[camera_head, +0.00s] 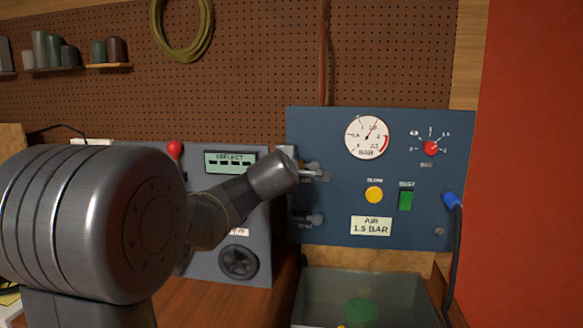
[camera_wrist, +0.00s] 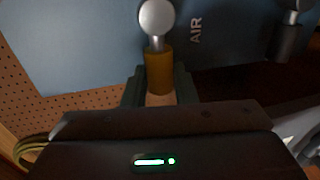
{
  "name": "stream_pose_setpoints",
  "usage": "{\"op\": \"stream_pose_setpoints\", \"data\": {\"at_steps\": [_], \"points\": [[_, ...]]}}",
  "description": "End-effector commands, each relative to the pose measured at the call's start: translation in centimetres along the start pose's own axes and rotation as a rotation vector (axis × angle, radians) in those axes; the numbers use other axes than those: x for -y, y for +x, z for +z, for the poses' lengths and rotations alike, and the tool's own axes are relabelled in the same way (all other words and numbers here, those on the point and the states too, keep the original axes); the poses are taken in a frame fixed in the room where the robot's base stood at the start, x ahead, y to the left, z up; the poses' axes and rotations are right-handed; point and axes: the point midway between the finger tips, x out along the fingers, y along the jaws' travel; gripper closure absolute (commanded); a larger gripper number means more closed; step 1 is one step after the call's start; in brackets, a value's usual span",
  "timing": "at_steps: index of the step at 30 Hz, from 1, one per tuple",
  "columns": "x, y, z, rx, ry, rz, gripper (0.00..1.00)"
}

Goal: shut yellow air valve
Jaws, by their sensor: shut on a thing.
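The air valve's lever has a yellow-orange sleeve (camera_wrist: 158,70) and a round metal pivot (camera_wrist: 156,17), with the label AIR beside it in the wrist view. My gripper (camera_wrist: 158,88) is shut on the sleeve, with dark fingers on both sides of it. In the head view the valve's pivot (camera_head: 313,167) shows at the left edge of the blue panel (camera_head: 340,235). The lever extends left from it, roughly level. My wrist hides most of the lever and the fingers there.
A second valve (camera_head: 315,219) sits just below, and its dark lever (camera_wrist: 288,40) shows in the wrist view. A clear-walled box (camera_head: 400,290) stands beneath.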

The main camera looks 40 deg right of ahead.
Motion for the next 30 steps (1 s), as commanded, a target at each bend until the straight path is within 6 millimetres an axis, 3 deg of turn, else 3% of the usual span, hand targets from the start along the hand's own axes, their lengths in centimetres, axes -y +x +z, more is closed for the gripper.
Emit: {"op": "stream_pose_setpoints", "data": {"at_steps": [2,3,6,17,23,30], "points": [[0.3,0.1,0.0,0.001,-0.004,-0.006,1.0],[0.3,0.1,0.0,0.001,-0.004,-0.006,0.69],[0.2,0.1,0.0,0.001,-0.003,-0.005,0.53],[0.1,-0.4,0.0,0.0,-0.001,-0.002,0.53],[0.0,-3.1,0.0,0.0,-0.001,0.0,0.53],[-0.1,-7.9,0.0,0.001,-0.002,-0.001,0.53]]}}
